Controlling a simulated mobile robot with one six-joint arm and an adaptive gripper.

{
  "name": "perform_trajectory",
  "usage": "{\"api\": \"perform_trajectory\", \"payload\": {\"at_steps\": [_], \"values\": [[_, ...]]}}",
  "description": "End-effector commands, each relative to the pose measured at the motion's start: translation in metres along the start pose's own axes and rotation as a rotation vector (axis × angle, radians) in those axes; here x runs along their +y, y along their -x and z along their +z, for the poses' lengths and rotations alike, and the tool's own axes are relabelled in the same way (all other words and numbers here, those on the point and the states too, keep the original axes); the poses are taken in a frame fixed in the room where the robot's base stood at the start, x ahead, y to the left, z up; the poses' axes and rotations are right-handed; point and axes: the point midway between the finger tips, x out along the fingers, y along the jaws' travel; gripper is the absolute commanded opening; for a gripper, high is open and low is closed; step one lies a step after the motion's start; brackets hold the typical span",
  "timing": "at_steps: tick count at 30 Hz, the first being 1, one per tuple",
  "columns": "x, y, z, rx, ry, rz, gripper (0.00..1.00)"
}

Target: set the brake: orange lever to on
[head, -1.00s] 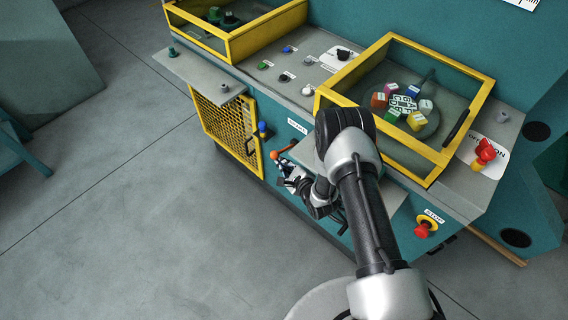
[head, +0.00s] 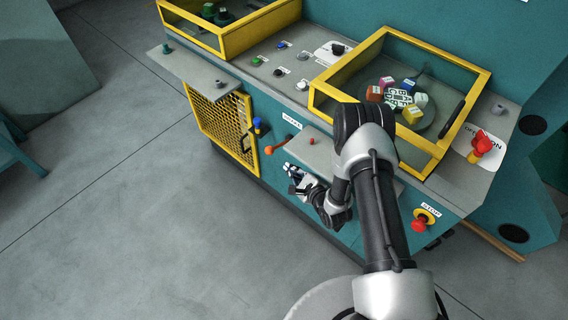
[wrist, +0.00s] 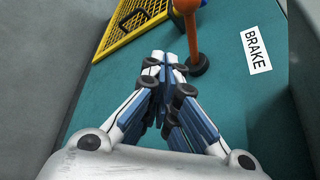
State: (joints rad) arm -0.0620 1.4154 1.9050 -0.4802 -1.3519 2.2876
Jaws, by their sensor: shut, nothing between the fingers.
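The orange lever (head: 270,150) sticks out from the teal cabinet front, below the label BRAKE (head: 292,121). In the head view its knob points left, toward the yellow mesh door. In the wrist view the orange lever (wrist: 190,35) rises from a dark round base to the top edge, where its knob is partly cut off. The BRAKE label (wrist: 256,52) is to its right. My gripper (head: 292,170) is shut and empty, just below and right of the lever in the head view. In the wrist view my gripper (wrist: 166,62) has its fingertips close beside the lever's base; contact cannot be told. No on or off mark is readable.
The yellow mesh door (head: 218,122) is left of the lever, with a blue knob (head: 257,123) near its edge. A grey shelf (head: 313,150) juts out above my gripper. A red STOP button (head: 419,225) is at right.

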Motion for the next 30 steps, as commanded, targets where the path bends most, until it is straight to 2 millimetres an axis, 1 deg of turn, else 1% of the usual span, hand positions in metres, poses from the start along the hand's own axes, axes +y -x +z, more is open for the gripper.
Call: {"api": "perform_trajectory", "payload": {"at_steps": [1, 3, 6, 9, 30], "values": [[-0.005, 0.010, 0.000, 0.003, -0.002, -0.002, 0.00], [-0.006, 0.020, -0.001, 0.003, -0.003, -0.001, 0.00], [-0.008, 0.029, -0.002, 0.002, -0.001, -0.002, 0.00], [-0.008, 0.033, -0.002, 0.001, 0.000, -0.001, 0.00], [-0.007, 0.034, -0.002, 0.001, 0.000, -0.001, 0.00]]}}
